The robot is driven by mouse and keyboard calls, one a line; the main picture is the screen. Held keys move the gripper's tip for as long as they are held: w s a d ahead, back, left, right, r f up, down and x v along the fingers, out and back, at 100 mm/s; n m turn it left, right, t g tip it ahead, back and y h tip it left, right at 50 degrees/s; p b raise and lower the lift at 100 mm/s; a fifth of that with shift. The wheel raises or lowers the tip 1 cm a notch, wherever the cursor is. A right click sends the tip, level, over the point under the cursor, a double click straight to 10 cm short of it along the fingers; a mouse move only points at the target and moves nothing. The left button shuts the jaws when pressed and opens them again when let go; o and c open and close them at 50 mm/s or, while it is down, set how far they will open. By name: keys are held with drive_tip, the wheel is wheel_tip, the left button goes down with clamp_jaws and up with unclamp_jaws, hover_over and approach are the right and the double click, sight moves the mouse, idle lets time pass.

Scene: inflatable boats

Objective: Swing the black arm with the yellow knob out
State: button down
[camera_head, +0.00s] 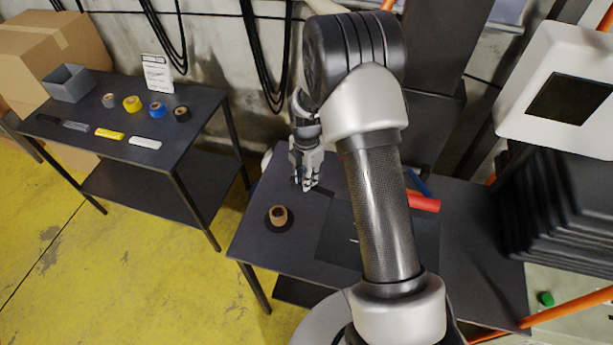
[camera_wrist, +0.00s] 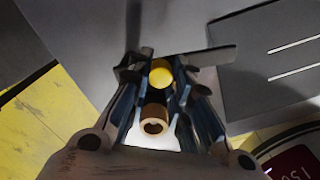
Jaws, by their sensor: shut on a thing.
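The yellow knob (camera_wrist: 160,76) sits between the fingertips of my gripper (camera_wrist: 160,84) in the wrist view. The gripper is shut on it. A dark flat bar (camera_wrist: 213,56), which looks like the black arm, runs from beside the knob towards the right. Its other end and pivot are not clear. In the head view my gripper (camera_head: 308,184) is low over the back left part of the dark table (camera_head: 262,244). The knob is hidden there.
A darker panel (camera_head: 338,240) lies to the right. A red cylinder (camera_head: 424,202) is behind my arm. A side table (camera_head: 110,150) holds tape rolls.

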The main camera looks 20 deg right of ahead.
drive_tip(key=c, duration=1.4)
unclamp_jaws()
drive_tip(key=shift+r, duration=0.1)
wheel_tip(320, 180, up, 12)
drive_tip(key=shift+f, duration=0.1)
